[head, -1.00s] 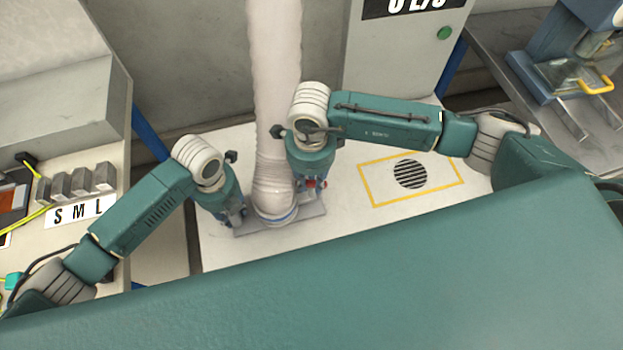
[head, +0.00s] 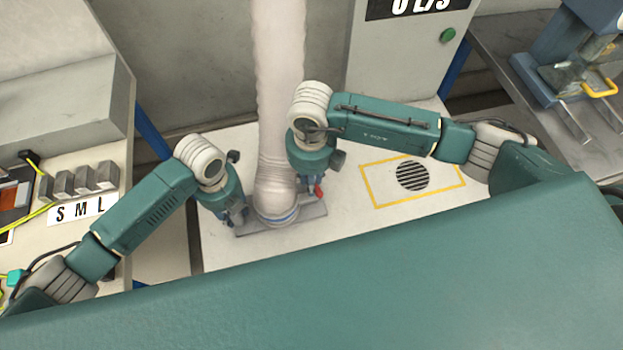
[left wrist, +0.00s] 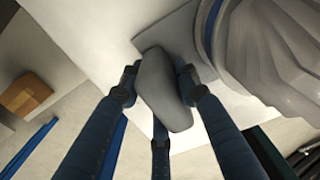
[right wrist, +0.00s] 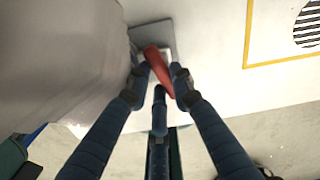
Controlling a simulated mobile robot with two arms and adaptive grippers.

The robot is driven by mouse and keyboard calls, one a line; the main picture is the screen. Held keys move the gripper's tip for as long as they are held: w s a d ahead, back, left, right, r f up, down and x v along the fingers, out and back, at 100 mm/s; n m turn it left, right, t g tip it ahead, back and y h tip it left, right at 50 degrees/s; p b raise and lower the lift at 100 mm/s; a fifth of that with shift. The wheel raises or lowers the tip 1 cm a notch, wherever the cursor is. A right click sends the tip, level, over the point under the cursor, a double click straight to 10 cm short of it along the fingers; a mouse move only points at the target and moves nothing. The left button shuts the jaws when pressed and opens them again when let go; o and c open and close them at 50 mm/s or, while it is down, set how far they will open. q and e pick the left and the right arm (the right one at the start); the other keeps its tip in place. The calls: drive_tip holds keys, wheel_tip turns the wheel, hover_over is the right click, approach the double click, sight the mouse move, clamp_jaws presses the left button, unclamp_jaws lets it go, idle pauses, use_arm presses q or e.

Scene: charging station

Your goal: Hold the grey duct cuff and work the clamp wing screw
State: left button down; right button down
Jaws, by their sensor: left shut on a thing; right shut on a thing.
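The pale duct (head: 278,110) hangs down to a base plate (head: 312,211) on the white bench, with a blue band around its lower end. My left gripper (head: 238,218) is left of the duct's foot. In the left wrist view its fingers are shut on a rounded grey piece (left wrist: 165,88), apparently the grey cuff's grip, beside the ribbed duct (left wrist: 275,60). My right gripper (head: 313,188) is right of the duct's foot. It is shut on the red wing screw (head: 319,191), which also shows tilted between the fingers in the right wrist view (right wrist: 158,66). The clamp is mostly hidden.
A yellow-outlined area with a round vent grille (head: 411,176) lies right on the bench. A grey cabinet (head: 405,60) with a green button and a display reading "0 L/s" stands behind. Grey blocks (head: 85,180) and an "S M L" label are on the left table.

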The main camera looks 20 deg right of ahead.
drive_tip(key=shift+w+m, duration=0.1)
drive_tip(key=shift+m, duration=1.8)
drive_tip(key=c, duration=1.5)
unclamp_jaws()
drive_tip(key=shift+r, duration=0.1)
wheel_tip(320, 180, up, 12)
drive_tip(key=shift+f, duration=0.1)
